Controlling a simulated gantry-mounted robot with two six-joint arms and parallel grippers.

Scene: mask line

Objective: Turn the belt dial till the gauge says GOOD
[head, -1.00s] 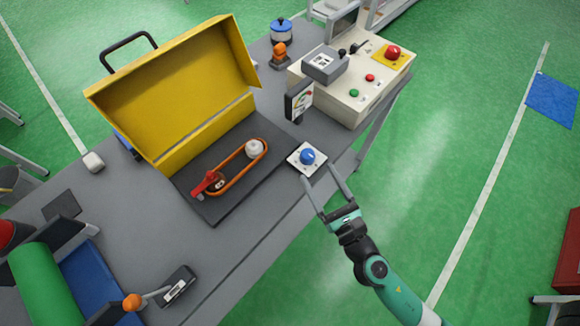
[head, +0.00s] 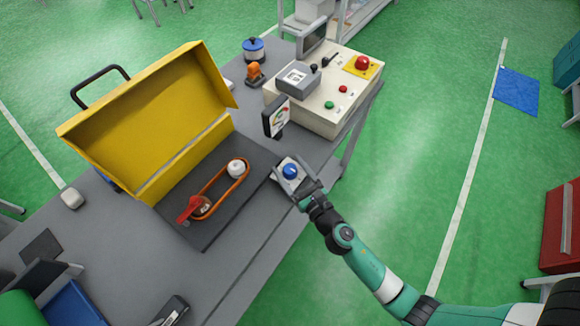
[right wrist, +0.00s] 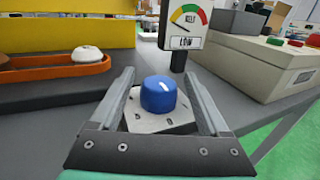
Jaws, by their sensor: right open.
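The blue belt dial (head: 290,171) sits on a white square base plate at the table's front edge. It also shows in the right wrist view (right wrist: 158,95), with a white mark on its top. My right gripper (head: 291,172) is open, with one finger on each side of the dial and gaps between. The belt gauge (head: 276,117) stands just behind the dial. An orange belt (head: 222,190) runs around a white pulley and a second pulley beside a red lever.
An open yellow cover (head: 150,115) stands behind the belt. A cream control box (head: 325,105) with buttons and a red stop knob stands to the right of the gauge. A blue bin (head: 72,305) is at lower left.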

